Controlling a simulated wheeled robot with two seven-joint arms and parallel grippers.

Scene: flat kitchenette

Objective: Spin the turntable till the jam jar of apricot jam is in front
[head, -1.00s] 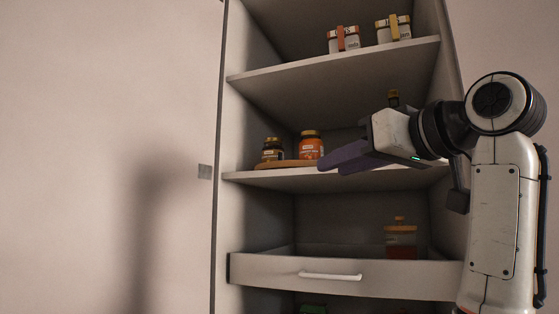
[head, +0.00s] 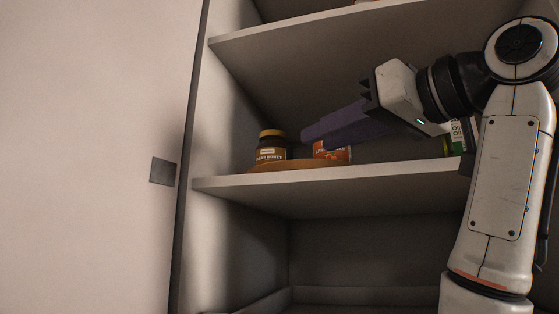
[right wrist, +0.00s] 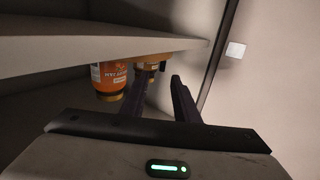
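The wooden turntable (head: 285,167) lies on the middle shelf, its round edge near the shelf front. A dark jar with a gold lid and a honey label (head: 270,148) stands at its front left. The orange jam jar (head: 332,152) stands to the right, its upper part hidden behind my right gripper (head: 306,133). In the right wrist view the shelf appears upside down, with the orange jar (right wrist: 108,80) left of the fingers. There my right gripper (right wrist: 160,77) has its two purple fingers apart, with nothing clearly held between them. My left gripper is out of view.
The shelf board (head: 330,180) has a straight front edge. A green and white container (head: 459,138) stands at the shelf's right, partly behind my right arm. Another shelf (head: 330,24) is above. The cabinet's left side wall (head: 228,115) is close to the turntable.

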